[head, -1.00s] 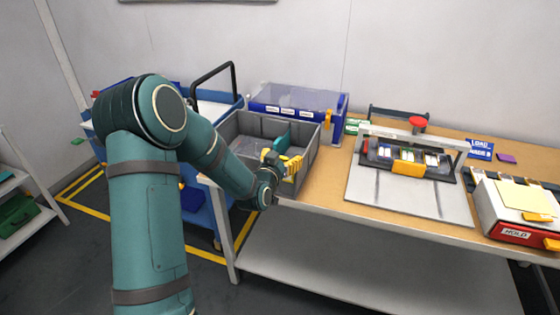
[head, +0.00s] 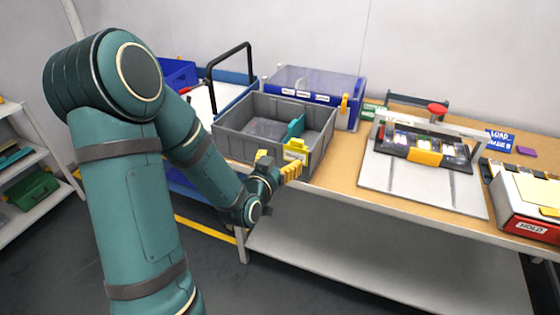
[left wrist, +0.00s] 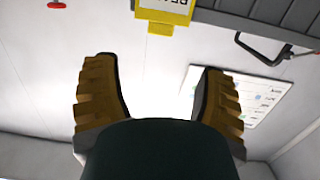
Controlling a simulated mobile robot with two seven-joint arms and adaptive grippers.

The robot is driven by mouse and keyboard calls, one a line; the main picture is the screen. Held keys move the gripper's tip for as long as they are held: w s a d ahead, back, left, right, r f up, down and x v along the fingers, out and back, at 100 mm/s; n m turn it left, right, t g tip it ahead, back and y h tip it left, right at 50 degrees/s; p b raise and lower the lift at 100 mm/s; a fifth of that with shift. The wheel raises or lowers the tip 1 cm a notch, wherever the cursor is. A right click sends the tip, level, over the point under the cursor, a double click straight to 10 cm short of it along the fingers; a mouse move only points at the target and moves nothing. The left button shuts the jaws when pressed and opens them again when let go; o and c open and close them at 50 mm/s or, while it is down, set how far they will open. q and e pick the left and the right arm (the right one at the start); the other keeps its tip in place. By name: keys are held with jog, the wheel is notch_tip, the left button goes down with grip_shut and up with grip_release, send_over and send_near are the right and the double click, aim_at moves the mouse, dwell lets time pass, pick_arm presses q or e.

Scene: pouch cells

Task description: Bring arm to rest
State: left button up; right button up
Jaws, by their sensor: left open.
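My left gripper (head: 281,169) has yellow ridged fingers and is in front of the grey bin (head: 229,141), near the table's front edge in the head view. In the left wrist view the two fingers (left wrist: 158,95) are spread wide apart with nothing between them. My left arm (head: 130,190) rises from the bottom left and bends down toward the bin. My right gripper is not in either view.
The wooden table (head: 345,198) holds the grey bin, a blue case with a clear lid (head: 320,82), a press fixture (head: 425,150) with a red knob, and a red-and-white HOLD box (head: 520,205). A blue cart (head: 195,185) stands left. A shelf (head: 50,215) stands far left.

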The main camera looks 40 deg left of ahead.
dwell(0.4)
pick_arm(q)
jog(key=s+d+f+g+h, duration=0.1)
jog(key=d+f+g+h, duration=0.4)
jog(key=d+f, duration=0.85)
jog(key=s+d+f+g+h, duration=0.2)
jog(key=s+d+f+g, duration=0.7)
jog(key=s+d+f, duration=0.3)
notch_tip(320, 180, down, 2)
jog(key=shift+s+m+g, duration=0.3)
jog(key=shift+s, duration=0.4)
